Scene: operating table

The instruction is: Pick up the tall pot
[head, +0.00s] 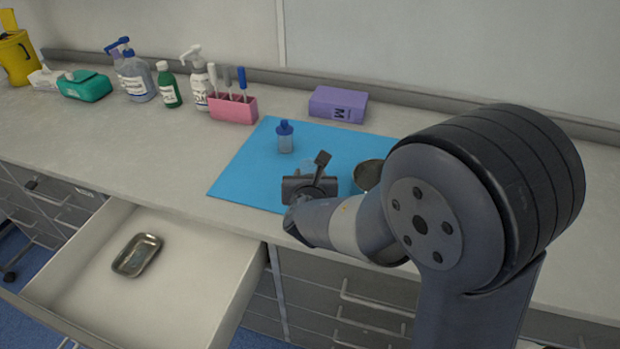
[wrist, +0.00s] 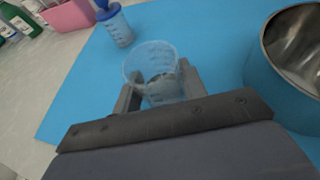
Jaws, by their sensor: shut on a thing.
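A clear, see-through pot (wrist: 150,63) with an open top and faint markings stands between the fingers of my gripper (wrist: 159,88) in the wrist view. My gripper is shut on it, one finger on each side. Its lower part is hidden by the gripper body. In the head view my gripper (head: 312,180) is low over the blue mat (head: 240,172) and mostly hides the pot. I cannot tell whether the pot's base touches the mat.
A small clear bottle with a blue cap (head: 285,138) stands just behind. A metal bowl (wrist: 296,60) is close on the right. A pink holder (head: 233,109) and a purple box (head: 338,104) stand at the back. An open drawer (head: 195,285) holds a metal tray (head: 137,255).

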